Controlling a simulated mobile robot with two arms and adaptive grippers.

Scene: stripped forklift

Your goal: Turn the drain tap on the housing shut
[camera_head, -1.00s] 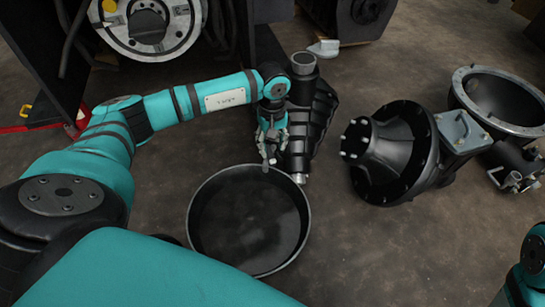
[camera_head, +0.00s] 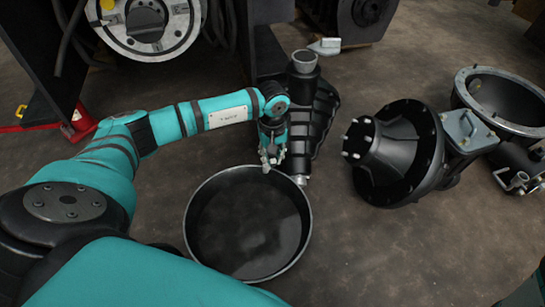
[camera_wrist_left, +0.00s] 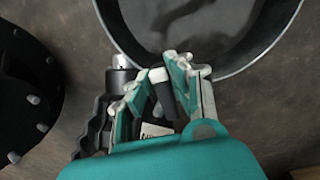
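The black ribbed housing (camera_head: 322,112) lies on the floor in the middle of the head view, beside my left gripper. A short drain outlet with a pale metal end (camera_head: 300,180) sticks out of its near end at the pan's rim; that end also shows in the left wrist view (camera_wrist_left: 122,62). My left gripper (camera_head: 270,166) points down beside the outlet. In the left wrist view its fingers (camera_wrist_left: 155,80) stand apart, with a dark, pale-ended tap lever (camera_wrist_left: 162,92) between them. I cannot tell whether either finger touches the lever. My right gripper is out of view.
A round black drain pan (camera_head: 247,225) stands on the floor just in front of the outlet. A black flanged hub (camera_head: 400,155) and a grey-rimmed bell housing (camera_head: 505,100) lie to the right. A dark upright post (camera_head: 265,50) stands behind my left gripper.

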